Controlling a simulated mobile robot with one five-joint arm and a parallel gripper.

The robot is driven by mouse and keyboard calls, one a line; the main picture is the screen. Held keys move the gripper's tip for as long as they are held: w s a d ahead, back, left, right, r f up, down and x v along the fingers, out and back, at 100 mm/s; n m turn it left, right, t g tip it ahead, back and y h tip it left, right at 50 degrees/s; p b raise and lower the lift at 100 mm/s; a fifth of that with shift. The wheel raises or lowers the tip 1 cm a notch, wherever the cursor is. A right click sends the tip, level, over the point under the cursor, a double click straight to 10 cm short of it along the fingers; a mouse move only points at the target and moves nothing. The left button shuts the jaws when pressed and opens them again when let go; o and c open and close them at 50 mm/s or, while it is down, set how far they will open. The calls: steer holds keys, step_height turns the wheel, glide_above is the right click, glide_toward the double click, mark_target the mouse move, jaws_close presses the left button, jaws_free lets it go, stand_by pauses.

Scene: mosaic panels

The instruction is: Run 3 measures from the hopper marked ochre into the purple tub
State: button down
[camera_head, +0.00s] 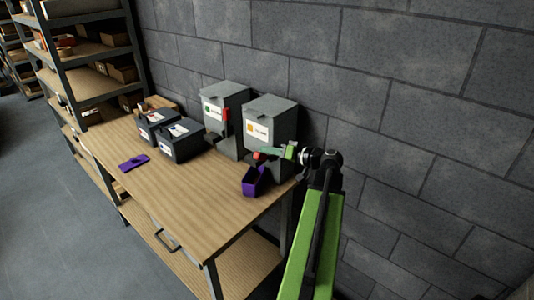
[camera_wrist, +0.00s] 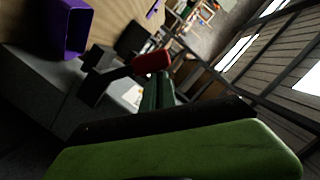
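The hopper with an orange-yellow label (camera_head: 284,116) stands at the right back of the bench; its lettering is too small to read. Its red-ended lever (camera_head: 257,155) shows at its front, and the red knob (camera_wrist: 152,62) is large in the wrist view. The purple tub (camera_head: 256,184) sits in front of this hopper; it also shows in the wrist view (camera_wrist: 62,30). My gripper (camera_head: 274,153) is at the hopper's front, close beside the red knob. Its green fingers fill the wrist view's lower part; whether they touch the knob or are open is unclear.
A second hopper (camera_head: 232,93) with a green label and raised red lever (camera_head: 227,114) stands to the left. Two dark bins (camera_head: 183,144) and a flat purple piece (camera_head: 134,162) lie farther left. The bench's front middle (camera_head: 190,195) is clear. A block wall rises behind.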

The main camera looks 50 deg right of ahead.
steer(key=shift+a+f, duration=0.1)
steer(key=shift+a, duration=0.05)
step_height(320, 180, up, 5)
steer(key=d+p, duration=0.3)
steer(key=p, duration=0.2)
steer(key=a+f+v, duration=0.1)
steer(key=f+v, duration=0.1)
steer(key=v, duration=0.7)
steer(key=shift+s+d+r, duration=0.2)
steer(key=shift+s+r, duration=0.15)
steer(key=shift+s, duration=0.2)
